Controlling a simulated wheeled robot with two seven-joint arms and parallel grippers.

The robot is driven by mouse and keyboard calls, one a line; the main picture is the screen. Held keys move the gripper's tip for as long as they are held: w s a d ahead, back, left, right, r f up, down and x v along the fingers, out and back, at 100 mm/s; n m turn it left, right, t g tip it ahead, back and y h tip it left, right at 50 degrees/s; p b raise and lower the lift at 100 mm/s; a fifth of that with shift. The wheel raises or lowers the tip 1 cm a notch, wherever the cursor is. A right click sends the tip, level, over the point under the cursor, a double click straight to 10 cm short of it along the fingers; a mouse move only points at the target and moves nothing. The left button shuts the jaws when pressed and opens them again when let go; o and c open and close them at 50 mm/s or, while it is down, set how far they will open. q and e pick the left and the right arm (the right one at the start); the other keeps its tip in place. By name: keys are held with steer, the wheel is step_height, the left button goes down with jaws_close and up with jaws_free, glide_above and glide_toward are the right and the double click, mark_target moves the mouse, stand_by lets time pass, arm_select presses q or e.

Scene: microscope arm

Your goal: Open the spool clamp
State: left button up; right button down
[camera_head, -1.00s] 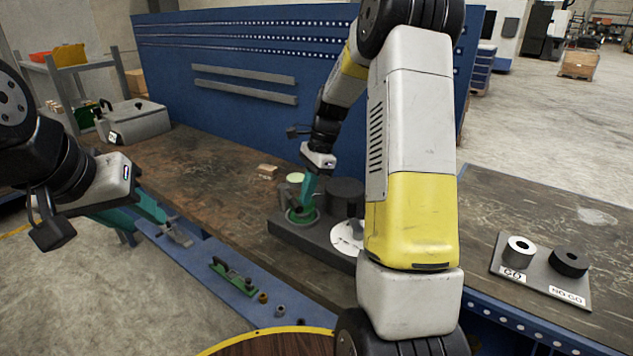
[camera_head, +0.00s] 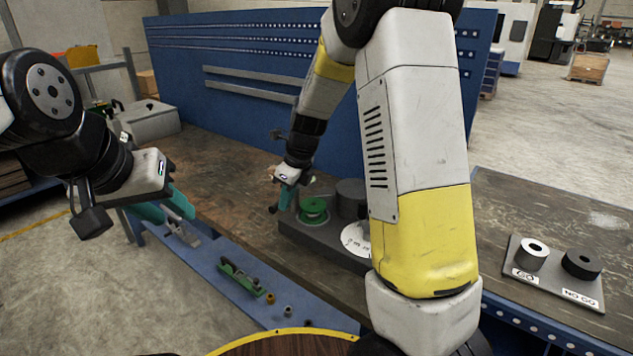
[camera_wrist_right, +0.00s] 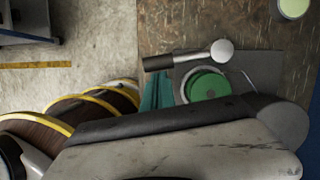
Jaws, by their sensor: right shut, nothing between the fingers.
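A green spool (camera_head: 313,210) sits on the dark base (camera_head: 300,232) on the bench; it also shows in the right wrist view (camera_wrist_right: 207,85). In that view a lever with a black grip and round silver end (camera_wrist_right: 190,57) lies beside the spool, at the base's edge. I cannot tell whether it belongs to the clamp. My right gripper (camera_head: 284,200) is shut and empty, just left of the spool; its teal fingers (camera_wrist_right: 157,90) show apart from the spool in the wrist view.
A black cylinder (camera_head: 350,197) and a white disc (camera_head: 357,240) are on the base, right of the spool. My right arm hides part of the bench. GO and NO GO gauges (camera_head: 556,262) stand on a plate at right. A green tool (camera_head: 240,278) lies on the lower blue shelf.

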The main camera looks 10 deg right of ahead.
steer(key=shift+w+a, duration=0.25)
steer(key=shift+a, duration=0.2)
steer(key=shift+w+a, duration=0.2)
steer(key=shift+a, duration=0.4)
steer(key=shift+r, duration=0.1)
